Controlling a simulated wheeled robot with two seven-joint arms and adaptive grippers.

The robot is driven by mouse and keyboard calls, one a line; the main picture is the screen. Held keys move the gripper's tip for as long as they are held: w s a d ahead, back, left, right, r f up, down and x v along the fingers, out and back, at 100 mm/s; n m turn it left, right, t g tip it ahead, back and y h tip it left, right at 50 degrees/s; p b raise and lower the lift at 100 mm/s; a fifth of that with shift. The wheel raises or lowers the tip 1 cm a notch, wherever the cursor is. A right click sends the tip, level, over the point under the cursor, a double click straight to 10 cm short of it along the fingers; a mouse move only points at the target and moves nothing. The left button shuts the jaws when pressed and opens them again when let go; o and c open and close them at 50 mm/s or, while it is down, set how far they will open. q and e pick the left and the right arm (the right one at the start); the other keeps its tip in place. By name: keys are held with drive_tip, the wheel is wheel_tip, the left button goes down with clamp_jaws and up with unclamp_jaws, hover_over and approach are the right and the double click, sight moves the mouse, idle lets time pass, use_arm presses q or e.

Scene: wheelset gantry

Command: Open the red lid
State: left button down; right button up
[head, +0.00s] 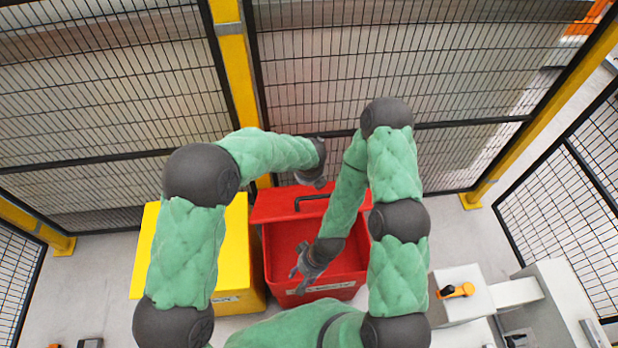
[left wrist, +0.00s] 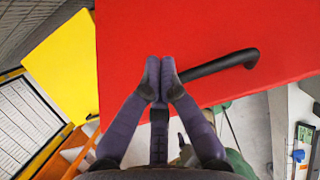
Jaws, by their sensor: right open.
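The red bin (head: 315,290) stands on the floor with its inside in view. Its red lid (head: 275,205) is raised at the back, tilted up, and carries a black bar handle (head: 318,197). In the left wrist view the lid's red face (left wrist: 200,30) fills the top, with the handle (left wrist: 225,62) across it. My left gripper (left wrist: 160,68) has its fingertips together in front of the lid, beside the handle's left end; contact is unclear. In the head view it (head: 312,183) is just above the lid. My right gripper (head: 296,268) is open and empty, over the bin opening.
A yellow bin (head: 236,260) stands close on the left of the red one. A black mesh fence (head: 350,70) with yellow posts (head: 240,75) is right behind. A pale machine with an orange-handled part (head: 455,290) is at the right. Some floor at the right rear is clear.

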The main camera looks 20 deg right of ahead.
use_arm(q)
drive_tip(key=shift+w+d+r+p, duration=0.15)
drive_tip(key=shift+w+r+p, duration=0.15)
drive_tip(key=shift+w+p, duration=0.35)
drive_tip(key=shift+w+d+r+p, duration=0.15)
drive_tip(key=shift+w+r+p, duration=0.2)
drive_tip(key=shift+w+p, duration=0.3)
drive_tip(key=shift+w+d+r+p, duration=0.15)
drive_tip(key=shift+w+r+p, duration=0.15)
drive_tip(key=shift+w+p, duration=0.3)
drive_tip(key=shift+s, duration=0.1)
idle(0.5)
